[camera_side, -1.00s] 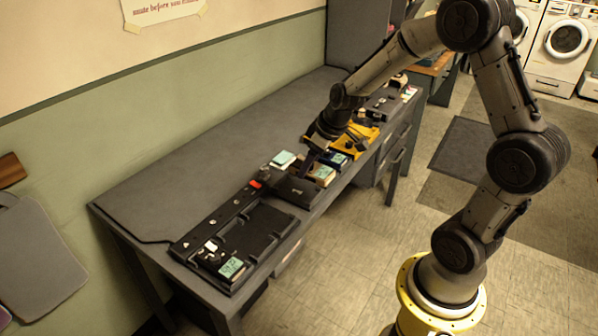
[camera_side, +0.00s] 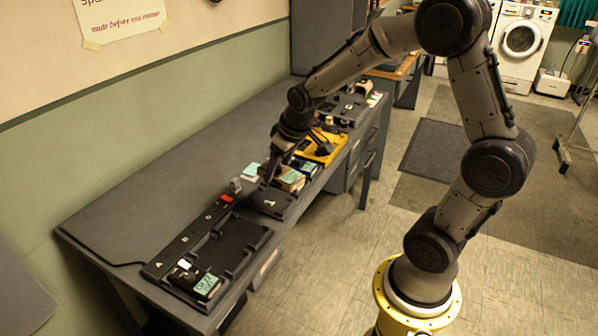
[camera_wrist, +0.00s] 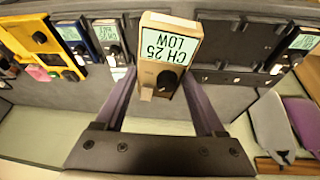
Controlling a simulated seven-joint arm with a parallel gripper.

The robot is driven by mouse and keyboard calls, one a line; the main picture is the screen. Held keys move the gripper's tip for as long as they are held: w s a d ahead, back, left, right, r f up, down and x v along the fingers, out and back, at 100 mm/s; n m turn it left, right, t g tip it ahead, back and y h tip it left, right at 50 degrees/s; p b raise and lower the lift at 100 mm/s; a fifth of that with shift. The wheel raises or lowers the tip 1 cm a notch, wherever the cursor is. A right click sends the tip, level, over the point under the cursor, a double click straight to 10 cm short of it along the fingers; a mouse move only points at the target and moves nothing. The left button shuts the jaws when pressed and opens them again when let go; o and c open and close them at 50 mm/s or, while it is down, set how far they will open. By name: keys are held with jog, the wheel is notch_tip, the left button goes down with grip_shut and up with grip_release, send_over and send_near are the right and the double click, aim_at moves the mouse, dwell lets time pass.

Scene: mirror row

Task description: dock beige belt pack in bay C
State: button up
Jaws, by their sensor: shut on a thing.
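In the side view my gripper (camera_side: 272,168) is over the bench, just beyond the black block marked 1. The black dock (camera_side: 240,243) lies nearer the camera; it also shows right of the held pack in the wrist view (camera_wrist: 238,55). A is readable on its rail; the other letters are too small to be sure of. Its middle looks empty.
A pack with a green screen (camera_side: 208,285) sits at the dock's near end. A blue pack (camera_wrist: 72,35) and another pack (camera_wrist: 107,38) stand left of the held one, beside a yellow tray (camera_wrist: 40,55). The black block (camera_side: 270,203) stands by the dock. The bench's wall side is clear.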

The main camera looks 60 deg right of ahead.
jog(key=shift+w+a+f+n+y, duration=0.15)
jog(key=shift+w+a+f+n, duration=0.25)
jog(key=shift+w+a+f, duration=1)
jog(key=shift+w+a+f+n+y, duration=0.3)
jog(key=shift+w+a+f, duration=0.5)
jog(key=shift+a+f, duration=1.2)
jog(key=shift+w+a+f+n+y, duration=0.1)
jog(key=shift+w+a+f+n, duration=0.4)
jog(key=shift+w+a+f, duration=1.15)
jog(key=shift+s+d+f, duration=0.2)
jog(key=shift+s+f, duration=0.1)
jog(key=shift+f, duration=0.5)
jog(key=shift+s+d+f, duration=0.15)
jog(key=shift+s+f, duration=0.1)
jog(key=shift+f, duration=0.5)
jog(key=o, duration=1.5)
jog(key=shift+s, duration=0.1)
jog(key=v, duration=1.3)
jog(key=shift+s+r, duration=0.15)
jog(key=shift+r, duration=0.15)
jog(key=shift+a, duration=0.1)
